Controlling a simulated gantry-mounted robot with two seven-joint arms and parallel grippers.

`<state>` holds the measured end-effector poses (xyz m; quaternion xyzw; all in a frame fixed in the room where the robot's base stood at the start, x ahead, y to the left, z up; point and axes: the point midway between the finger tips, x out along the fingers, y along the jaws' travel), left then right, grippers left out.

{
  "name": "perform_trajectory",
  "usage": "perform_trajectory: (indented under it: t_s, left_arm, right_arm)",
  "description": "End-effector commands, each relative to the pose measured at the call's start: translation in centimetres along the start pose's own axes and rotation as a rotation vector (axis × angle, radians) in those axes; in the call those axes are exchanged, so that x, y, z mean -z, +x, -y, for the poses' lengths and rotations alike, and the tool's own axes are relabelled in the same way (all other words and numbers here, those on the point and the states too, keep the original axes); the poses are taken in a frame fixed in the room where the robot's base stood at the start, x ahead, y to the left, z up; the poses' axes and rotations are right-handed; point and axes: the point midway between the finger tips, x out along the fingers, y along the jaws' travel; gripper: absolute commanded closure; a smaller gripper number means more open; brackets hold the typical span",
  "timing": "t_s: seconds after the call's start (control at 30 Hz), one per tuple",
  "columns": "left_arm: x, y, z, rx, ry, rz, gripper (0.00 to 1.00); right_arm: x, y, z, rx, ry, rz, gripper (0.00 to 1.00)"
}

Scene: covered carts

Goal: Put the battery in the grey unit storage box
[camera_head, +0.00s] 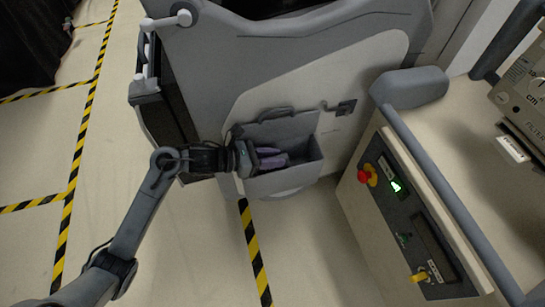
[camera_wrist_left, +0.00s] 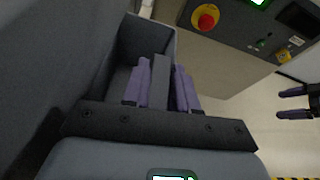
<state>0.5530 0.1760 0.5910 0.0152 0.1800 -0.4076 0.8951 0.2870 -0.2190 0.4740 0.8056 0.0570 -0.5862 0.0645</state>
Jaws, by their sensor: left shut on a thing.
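The grey storage box (camera_head: 296,178) is an open-topped pocket on the side of the large grey unit (camera_head: 205,55). It also shows in the left wrist view (camera_wrist_left: 148,32). My left gripper (camera_head: 276,160) has its purple fingers over the box opening. In the left wrist view the fingers are shut on a dark grey slab, apparently the battery (camera_wrist_left: 160,80), which points into the box. In the head view the fingers largely hide it. My right gripper (camera_wrist_left: 284,103) shows at the right edge of the left wrist view, its purple fingers apart and empty.
A cart (camera_head: 364,220) with a control panel, a red button (camera_head: 364,177) and a yellow switch (camera_head: 418,277) stands right of the box. Its grey handrail (camera_head: 440,170) runs along the top. The floor (camera_head: 310,250) between is clear, with yellow-black tape.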

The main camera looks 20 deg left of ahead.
Motion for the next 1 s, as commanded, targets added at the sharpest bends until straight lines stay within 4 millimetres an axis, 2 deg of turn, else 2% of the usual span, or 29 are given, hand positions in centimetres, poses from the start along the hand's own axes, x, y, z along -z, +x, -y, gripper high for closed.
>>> perform_trajectory:
  t_s: [0.03,0.07,0.2,0.23,0.57,0.8,1.0]
  left_arm:
    - [-0.2,0.0,0.0,0.0,0.001,0.002,1.0]
    - [-0.1,0.0,0.0,0.0,0.0,0.001,0.71]
    - [-0.1,0.0,0.0,0.0,0.001,0.0,0.5]
    - [-0.1,0.0,0.0,0.0,0.001,0.0,0.47]
    - [-0.2,-0.1,0.1,0.001,0.0,0.001,0.47]
    - [-1.9,-0.6,0.3,0.002,-0.002,0.002,0.47]
    - [-1.3,-4.7,0.1,-0.003,0.001,-0.006,0.47]
  right_arm:
    - [0.0,-0.1,0.0,0.0,0.0,0.0,0.07]
    - [0.0,-0.1,0.0,0.001,0.001,0.0,0.07]
    - [0.0,-0.1,0.1,0.002,0.003,0.0,0.07]
    - [0.0,-0.1,0.1,0.003,0.003,0.0,0.07]
    - [0.1,-0.3,0.1,0.005,0.006,-0.001,0.07]
    - [0.7,-2.2,0.1,0.005,0.006,0.0,0.07]
    - [1.1,-3.5,-0.1,0.002,0.004,0.0,0.07]
